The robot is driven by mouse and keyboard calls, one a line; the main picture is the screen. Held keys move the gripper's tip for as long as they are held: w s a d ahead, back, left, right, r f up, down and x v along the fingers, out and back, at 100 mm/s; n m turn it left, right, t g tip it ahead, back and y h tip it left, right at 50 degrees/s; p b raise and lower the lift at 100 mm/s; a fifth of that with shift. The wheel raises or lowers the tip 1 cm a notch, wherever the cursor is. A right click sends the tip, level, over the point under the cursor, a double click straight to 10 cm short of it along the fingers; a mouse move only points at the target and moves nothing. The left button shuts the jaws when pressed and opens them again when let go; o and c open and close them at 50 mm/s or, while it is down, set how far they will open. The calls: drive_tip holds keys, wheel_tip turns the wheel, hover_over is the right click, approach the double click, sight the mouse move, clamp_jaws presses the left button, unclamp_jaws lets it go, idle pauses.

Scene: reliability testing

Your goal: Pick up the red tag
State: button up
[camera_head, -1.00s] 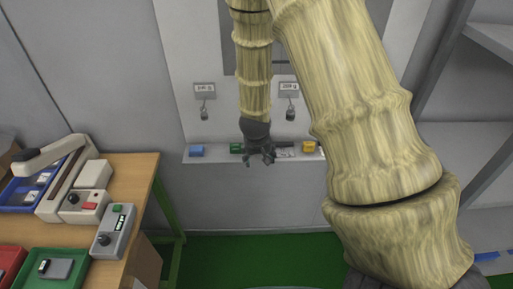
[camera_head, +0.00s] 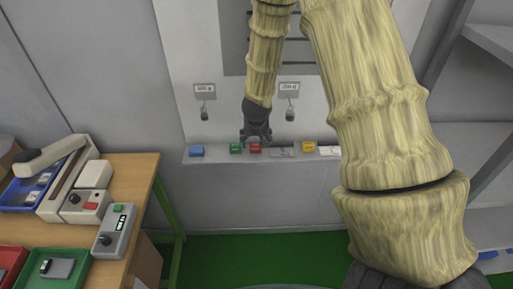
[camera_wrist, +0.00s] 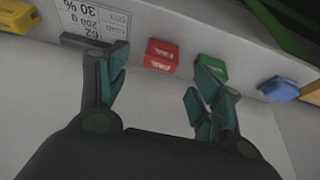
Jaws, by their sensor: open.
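The red tag (camera_head: 255,149) sits on the narrow grey wall shelf (camera_head: 225,157), between a green tag (camera_head: 235,148) and a grey label card (camera_head: 281,152). In the wrist view the red tag (camera_wrist: 161,54) lies beyond the gap between my fingers, with its printed face showing. My gripper (camera_head: 256,139) is open and empty at the shelf, just above the red tag in the head view. In the wrist view my gripper (camera_wrist: 160,84) has one finger left of the red tag and the other overlapping the green tag (camera_wrist: 211,69). I see no contact with the red tag.
A blue tag (camera_head: 196,151), a yellow tag (camera_head: 308,146) and a white item (camera_head: 329,151) share the shelf. Two small devices hang above under labels. A wooden table (camera_head: 140,180) with trays and control boxes stands at left. Green floor below is clear.

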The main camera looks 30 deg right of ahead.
sight(256, 144)
drive_tip(key=shift+p+x, duration=0.8)
drive_tip(key=shift+x, duration=1.8)
drive_tip(key=c, duration=1)
